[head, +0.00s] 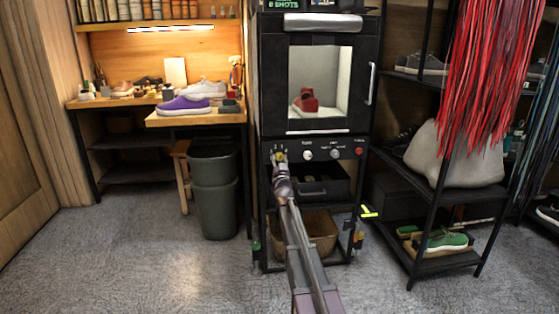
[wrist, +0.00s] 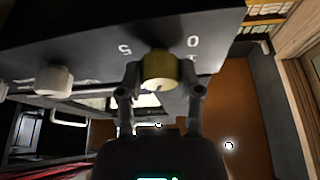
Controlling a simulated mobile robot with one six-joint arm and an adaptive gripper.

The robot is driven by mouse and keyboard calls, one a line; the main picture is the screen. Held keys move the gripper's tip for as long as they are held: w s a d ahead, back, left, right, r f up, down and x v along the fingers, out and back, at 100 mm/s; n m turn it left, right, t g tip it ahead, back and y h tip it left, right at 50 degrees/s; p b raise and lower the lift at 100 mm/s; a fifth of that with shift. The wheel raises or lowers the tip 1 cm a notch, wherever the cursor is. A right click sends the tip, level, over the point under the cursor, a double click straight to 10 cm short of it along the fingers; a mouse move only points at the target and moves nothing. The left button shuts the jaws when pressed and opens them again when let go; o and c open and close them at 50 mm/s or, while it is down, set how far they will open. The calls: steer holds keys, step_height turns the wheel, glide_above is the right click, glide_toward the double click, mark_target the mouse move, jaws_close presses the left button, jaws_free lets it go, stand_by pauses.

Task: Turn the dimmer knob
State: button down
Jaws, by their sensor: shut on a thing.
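The dimmer knob (wrist: 160,70) is a round yellow knob on a black panel marked with white figures, including 0 and 5. In the head view the yellow knob (head: 281,157) sits at the left end of the black control panel (head: 320,149) below the cabinet window. My gripper (wrist: 161,85) is shut on the yellow knob, one finger on each side of it. In the head view my gripper (head: 281,170) reaches up to the knob from below and hides part of it.
A white knob (head: 308,155), a grey knob (head: 335,154) and a red button (head: 359,151) sit right of the yellow knob. A red shoe (head: 305,101) stands behind the window. A dark bin (head: 213,190) stands left; a shelf rack (head: 430,262) stands right. The carpet at front left is clear.

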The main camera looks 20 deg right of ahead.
steer(key=shift+n+y, duration=0.3)
steer(key=shift+n, duration=0.4)
steer(key=n+y, duration=0.1)
steer(key=n, duration=0.1)
steer(key=n+t+y, duration=0.1)
steer(key=n+y, duration=0.1)
steer(key=n, duration=0.1)
steer(key=shift+d+r+n, duration=0.1)
steer(key=shift+d+n, duration=0.05)
steer(key=shift+n, duration=0.15)
steer(key=shift+n+g+y+p, duration=0.3)
steer(key=shift+n+y+p, duration=0.8)
steer(key=shift+n, duration=1.7)
steer(key=shift+y+b, duration=0.3)
steer(key=shift+b, duration=0.05)
steer(key=shift+c, duration=1.3)
jaws_free()
steer(key=shift+m+h, duration=0.4)
steer(key=shift+m, duration=0.2)
